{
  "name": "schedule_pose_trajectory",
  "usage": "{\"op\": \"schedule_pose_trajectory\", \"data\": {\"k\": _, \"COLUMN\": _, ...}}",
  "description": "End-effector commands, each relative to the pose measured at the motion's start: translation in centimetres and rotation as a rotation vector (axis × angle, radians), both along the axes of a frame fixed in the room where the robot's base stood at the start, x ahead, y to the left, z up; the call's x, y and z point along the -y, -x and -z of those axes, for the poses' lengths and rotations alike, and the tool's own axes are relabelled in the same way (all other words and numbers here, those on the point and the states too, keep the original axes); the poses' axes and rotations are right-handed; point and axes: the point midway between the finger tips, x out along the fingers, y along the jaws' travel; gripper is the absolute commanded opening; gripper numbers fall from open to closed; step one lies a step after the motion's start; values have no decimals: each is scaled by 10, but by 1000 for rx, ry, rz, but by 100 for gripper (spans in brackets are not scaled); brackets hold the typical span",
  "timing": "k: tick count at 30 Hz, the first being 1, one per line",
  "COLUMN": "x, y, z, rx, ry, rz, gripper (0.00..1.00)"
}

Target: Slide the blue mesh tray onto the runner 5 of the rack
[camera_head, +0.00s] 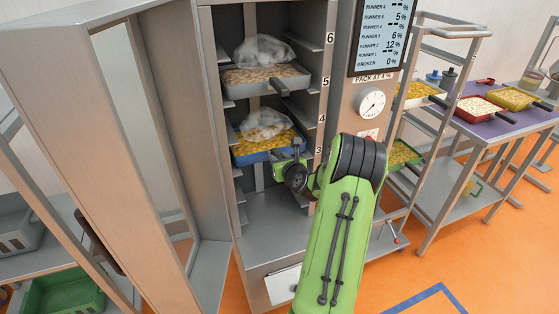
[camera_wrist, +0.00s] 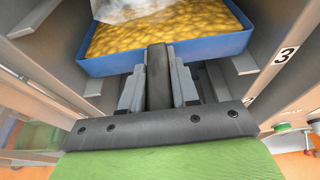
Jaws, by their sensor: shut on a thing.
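The blue tray (camera_head: 252,158) holds yellow pieces with a clear bag on top. It is inside the open rack cabinet (camera_head: 262,222), near the number 3 label and below the grey tray. My gripper (camera_head: 284,152) is at its front right. In the wrist view my gripper (camera_wrist: 158,80) is shut on the dark handle of the blue tray (camera_wrist: 205,52), which looks roughly level. Runner stubs show below the tray on both sides; I cannot tell whether it touches them. The number 5 label (camera_head: 325,83) is higher, beside the grey tray.
A grey tray (camera_head: 250,91) with brown pieces and a bag sits above. The cabinet door (camera_head: 75,100) stands open at the left. A display (camera_head: 384,38) and dial (camera_head: 371,104) are right of the opening. A trolley and table with more trays stand farther right.

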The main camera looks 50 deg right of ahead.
Motion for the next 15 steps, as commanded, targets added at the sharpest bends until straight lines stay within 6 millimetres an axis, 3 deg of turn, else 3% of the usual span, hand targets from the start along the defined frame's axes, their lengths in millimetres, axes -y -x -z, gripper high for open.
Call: {"op": "schedule_pose_trajectory", "data": {"k": 15, "x": -2, "y": 3, "z": -6, "rx": 5, "ry": 2, "rz": 1, "gripper": 0}}
